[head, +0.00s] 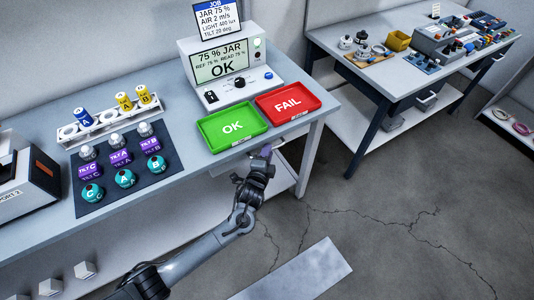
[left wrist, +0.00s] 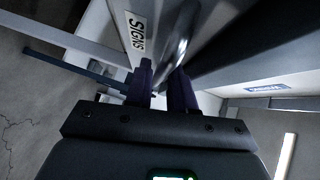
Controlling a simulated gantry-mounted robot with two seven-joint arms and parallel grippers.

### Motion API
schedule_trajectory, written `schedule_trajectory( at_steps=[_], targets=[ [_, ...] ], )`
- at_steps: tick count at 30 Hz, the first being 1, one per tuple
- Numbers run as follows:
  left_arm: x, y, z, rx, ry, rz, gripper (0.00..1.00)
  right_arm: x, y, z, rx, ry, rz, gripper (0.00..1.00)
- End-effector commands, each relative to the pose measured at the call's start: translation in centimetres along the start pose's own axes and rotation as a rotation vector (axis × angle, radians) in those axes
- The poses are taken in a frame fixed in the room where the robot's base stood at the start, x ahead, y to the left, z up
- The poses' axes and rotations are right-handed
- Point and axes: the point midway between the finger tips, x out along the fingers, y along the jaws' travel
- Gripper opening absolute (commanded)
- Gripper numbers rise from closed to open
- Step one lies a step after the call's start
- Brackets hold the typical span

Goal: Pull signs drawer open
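The signs drawer shows in the left wrist view as a pale front with a white SIGNS label (left wrist: 138,31). Its shiny metal handle (left wrist: 178,42) runs beside the label. My left gripper (left wrist: 163,72) has its two dark fingers apart, with the tips at the near end of the handle. A gap shows between them, and I see no firm grip on the handle. In the head view my left gripper (head: 264,152) is at the workbench's front edge, below the green and red trays. It hides much of the drawer there, and how far the drawer stands out is unclear. My right gripper is not in view.
The workbench (head: 180,178) carries the green OK tray (head: 232,127), the red FAIL tray (head: 288,103), a test device (head: 218,62) and a dark mat (head: 82,205) with several sensors. A second table (head: 345,62) stands at the back right.

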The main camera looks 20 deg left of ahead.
Motion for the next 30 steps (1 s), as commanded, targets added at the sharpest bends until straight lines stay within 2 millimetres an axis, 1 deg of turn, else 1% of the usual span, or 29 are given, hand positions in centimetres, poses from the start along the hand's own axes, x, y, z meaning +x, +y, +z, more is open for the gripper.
schedule_trajectory(
  at_steps=[1,3,6,16,21,23,26,30],
  targets=[
    [0.0,0.0,0.0,0.0,0.0,0.0,0.23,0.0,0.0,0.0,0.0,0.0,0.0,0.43],
    [0.0,0.0,0.0,0.0,0.0,0.0,0.12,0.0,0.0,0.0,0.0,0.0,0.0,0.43],
    [0.0,0.0,0.0,0.0,0.0,0.0,0.0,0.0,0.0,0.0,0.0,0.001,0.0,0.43],
    [0.0,0.0,0.0,0.0,0.0,0.0,0.0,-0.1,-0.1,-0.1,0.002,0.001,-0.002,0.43],
    [-0.5,-0.1,-0.6,0.0,0.001,0.0,0.0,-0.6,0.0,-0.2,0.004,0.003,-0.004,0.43],
    [-0.9,-0.1,-1.0,0.001,0.001,0.0,0.0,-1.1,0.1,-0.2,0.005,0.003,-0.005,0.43],
    [-2.1,0.1,-2.2,0.0,0.001,0.0,0.0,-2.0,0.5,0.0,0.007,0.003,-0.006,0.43],
    [-4.6,0.8,-4.7,-0.003,0.001,0.003,0.0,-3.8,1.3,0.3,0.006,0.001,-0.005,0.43]
  ],
)
